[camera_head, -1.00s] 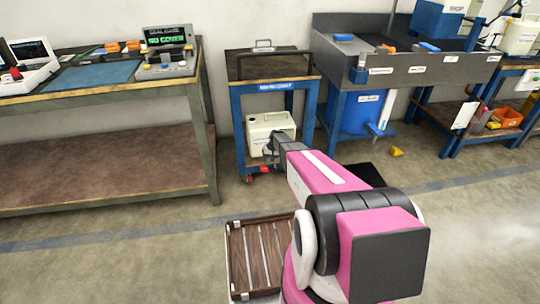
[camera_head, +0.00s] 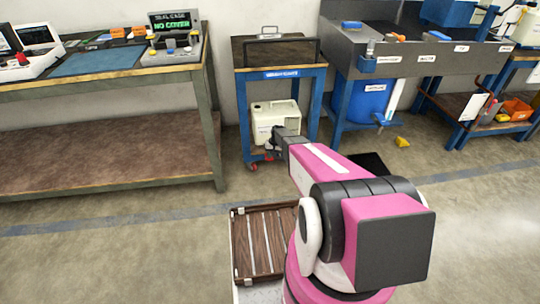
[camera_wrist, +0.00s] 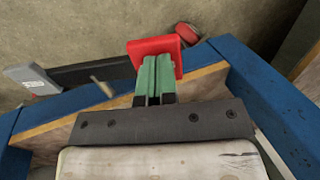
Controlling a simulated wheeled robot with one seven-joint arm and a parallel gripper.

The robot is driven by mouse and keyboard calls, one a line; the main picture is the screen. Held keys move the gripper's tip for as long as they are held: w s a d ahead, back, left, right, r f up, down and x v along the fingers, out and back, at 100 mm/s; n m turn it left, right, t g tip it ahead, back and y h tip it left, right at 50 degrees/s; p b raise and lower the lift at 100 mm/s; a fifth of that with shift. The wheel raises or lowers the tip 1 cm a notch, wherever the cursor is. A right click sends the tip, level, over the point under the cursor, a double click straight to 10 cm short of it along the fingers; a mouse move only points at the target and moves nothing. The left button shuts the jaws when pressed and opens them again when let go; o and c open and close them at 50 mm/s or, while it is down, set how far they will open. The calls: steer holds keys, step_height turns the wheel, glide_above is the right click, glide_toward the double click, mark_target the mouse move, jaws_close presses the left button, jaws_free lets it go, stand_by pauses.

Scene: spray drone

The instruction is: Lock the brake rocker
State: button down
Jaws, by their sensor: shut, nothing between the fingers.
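A red block-like part (camera_wrist: 153,50), which looks like the brake rocker, shows in the wrist view beyond the blue frame of the cart. My gripper (camera_wrist: 156,70) has its green fingers together, with nothing between them. Their tips overlap the lower part of the red part in the picture; I cannot tell whether they touch it. In the head view my gripper (camera_head: 271,149) is low at the front of the blue cart (camera_head: 241,110). Small red parts (camera_head: 253,166) show at the cart's front foot. The rocker's tilt cannot be told.
A pale canister (camera_head: 268,117) stands on the cart's lower shelf, close to my gripper. A workbench (camera_head: 110,178) stands left and a grey sink unit (camera_head: 405,72) right. A small yellow object (camera_head: 402,141) lies on the floor. A slatted wooden crate (camera_head: 262,247) is low in front.

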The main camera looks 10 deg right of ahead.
mark_target(266, 156)
steer(key=shift+a+f+h, duration=0.5)
steer(key=shift+f+h, duration=0.05)
steer(key=shift+h, duration=0.25)
steer(key=f+h, duration=0.1)
steer(key=a+f+h, duration=0.1)
steer(key=h, duration=0.1)
steer(key=shift+f, duration=0.2)
steer(key=shift+a+f, duration=0.1)
steer(key=shift+f, duration=1.2)
steer(key=a+r, duration=0.2)
steer(key=r, duration=0.5)
steer(key=a+r, duration=0.2)
steer(key=r, duration=0.5)
steer(key=shift+a, duration=0.25)
